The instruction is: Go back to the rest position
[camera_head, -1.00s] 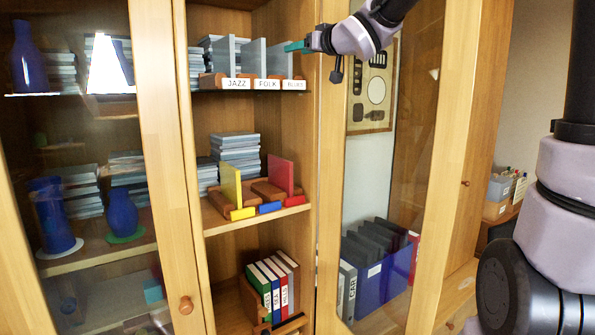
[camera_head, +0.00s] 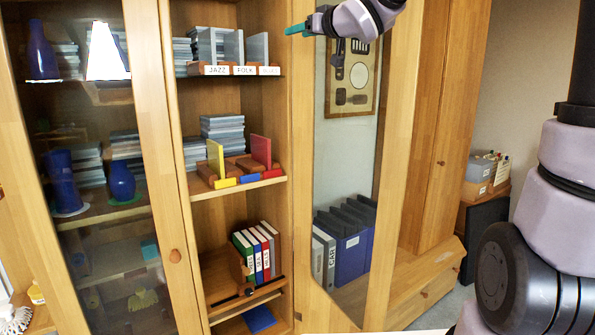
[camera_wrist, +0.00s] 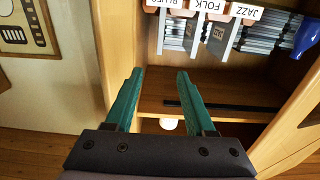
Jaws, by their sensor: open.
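My gripper (camera_wrist: 155,85) shows in the wrist view with its two green fingers apart and nothing between them. In the head view my gripper (camera_head: 297,29) is at the top, just right of the open shelves and in front of the cabinet's glass door. Below the fingertips in the wrist view is an open shelf, and the labelled dividers JAZZ (camera_wrist: 249,12), FOLK (camera_wrist: 213,6) and BLUES show at the top, apart from the fingers. The space between the fingers is empty.
The wooden cabinet has a glass door (camera_head: 340,190) on the right and another on the left with a knob (camera_head: 175,256). The middle shelf holds a yellow divider (camera_head: 215,158) and a red divider (camera_head: 261,151). Several binders (camera_head: 256,252) stand below. Blue vases (camera_head: 121,180) stand behind the left glass.

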